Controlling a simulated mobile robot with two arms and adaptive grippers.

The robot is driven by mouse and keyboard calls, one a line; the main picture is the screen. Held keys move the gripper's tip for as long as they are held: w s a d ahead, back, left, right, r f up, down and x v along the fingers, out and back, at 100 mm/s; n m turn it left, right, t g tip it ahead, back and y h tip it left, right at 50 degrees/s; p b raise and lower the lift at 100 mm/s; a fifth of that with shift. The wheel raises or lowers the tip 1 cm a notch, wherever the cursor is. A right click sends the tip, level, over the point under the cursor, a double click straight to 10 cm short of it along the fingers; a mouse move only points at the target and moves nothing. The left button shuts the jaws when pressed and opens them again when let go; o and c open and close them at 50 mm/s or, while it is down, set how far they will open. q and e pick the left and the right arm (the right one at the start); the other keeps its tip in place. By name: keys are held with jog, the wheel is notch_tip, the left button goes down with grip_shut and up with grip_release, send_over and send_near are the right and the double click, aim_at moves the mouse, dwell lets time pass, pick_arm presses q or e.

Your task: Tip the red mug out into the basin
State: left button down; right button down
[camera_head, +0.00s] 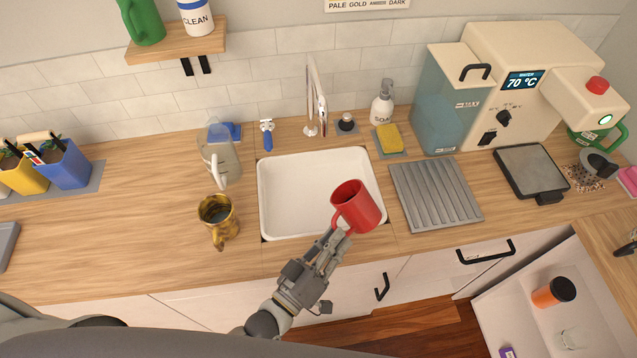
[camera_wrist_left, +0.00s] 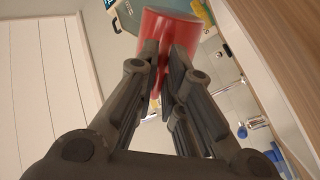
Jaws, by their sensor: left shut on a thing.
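The red mug (camera_head: 358,206) is held in my left gripper (camera_head: 338,238) over the front right part of the white basin (camera_head: 283,209). The gripper is shut on the mug near its handle side. The mug is tilted a little, and its opening shows at the top left; I cannot tell what is inside. In the left wrist view the fingers (camera_wrist_left: 166,62) close on the red mug (camera_wrist_left: 172,30). The basin is sunk in the wooden counter, and its visible floor is bare. My right gripper is not in view.
A gold mug (camera_head: 218,215) and a clear pitcher (camera_head: 219,155) stand left of the basin. A tap (camera_head: 314,95) is behind it. A grey ribbed drain mat (camera_head: 437,192) lies to the right. A soap bottle (camera_head: 382,103) and yellow sponge (camera_head: 389,138) stand behind right.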

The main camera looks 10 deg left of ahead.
pick_arm(q)
jog(key=m, duration=0.1)
jog(key=m+p, duration=0.1)
jog(key=shift+w+a+r+m, duration=0.15)
jog(key=shift+a+r+m, duration=0.05)
jog(key=shift+a+m, duration=0.1)
jog(key=m, duration=0.2)
jog(key=a+m+p, duration=0.1)
jog(key=shift+w+f+g, duration=0.25)
jog(key=shift+g, duration=0.15)
jog(key=m, duration=0.1)
jog(key=a+f+m, duration=0.1)
jog(key=m, duration=0.1)
jog(key=shift+w+p, duration=0.2)
jog(key=shift+p, duration=0.1)
jog(key=shift+s+d+r+p, duration=0.1)
jog(key=shift+s+r+p, duration=0.25)
jog(key=shift+s, duration=0.2)
jog(key=s+d+r, duration=0.1)
jog(key=s+r, duration=0.2)
jog(key=s, duration=0.7)
jog(key=shift+s+d+r+p, duration=0.2)
jog(key=shift+s+d+p, duration=0.05)
jog(key=shift+s+p, duration=0.15)
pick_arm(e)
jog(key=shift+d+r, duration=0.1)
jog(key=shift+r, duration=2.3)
